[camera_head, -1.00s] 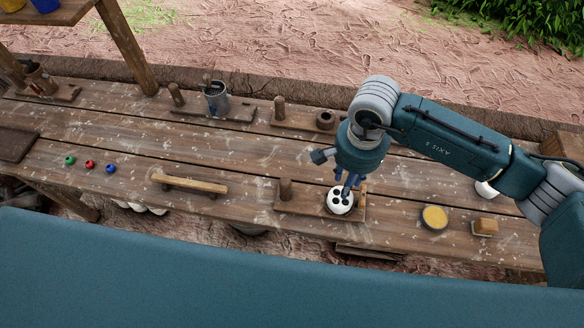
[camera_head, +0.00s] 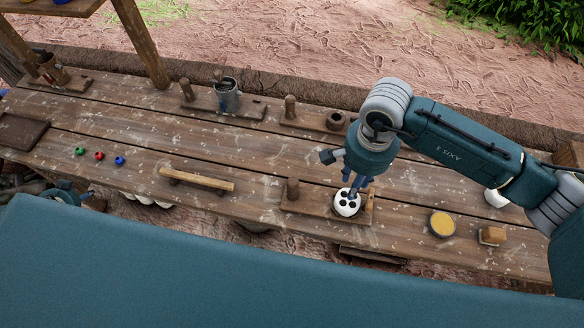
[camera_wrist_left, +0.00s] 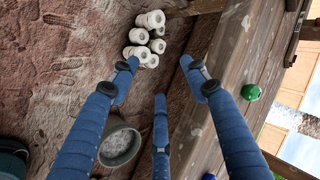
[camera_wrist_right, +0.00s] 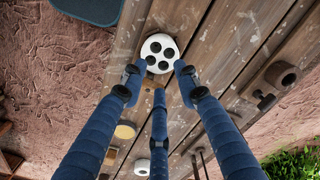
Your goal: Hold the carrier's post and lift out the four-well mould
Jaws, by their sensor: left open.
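The white four-well mould (camera_head: 347,203) sits at the right end of a wooden carrier board (camera_head: 320,206). The carrier's upright post (camera_head: 292,190) stands at its left end. My right gripper (camera_head: 357,184) is just above and behind the mould, pointing down. In the right wrist view the mould (camera_wrist_right: 159,53) shows its four dark wells just beyond the spread fingertips of this gripper (camera_wrist_right: 158,85); I see no firm hold. My left gripper (camera_head: 68,192) is low at the left, beside the table's front edge, far from the post. In the left wrist view its fingers (camera_wrist_left: 160,80) are spread and empty.
A handled wooden bar (camera_head: 197,179) lies left of the carrier. Green, red and blue balls (camera_head: 99,155) lie further left. A yellow-filled round dish (camera_head: 442,224) and a wooden block (camera_head: 492,236) stand right. Another carrier (camera_head: 310,121) and a metal cup (camera_head: 227,95) stand behind.

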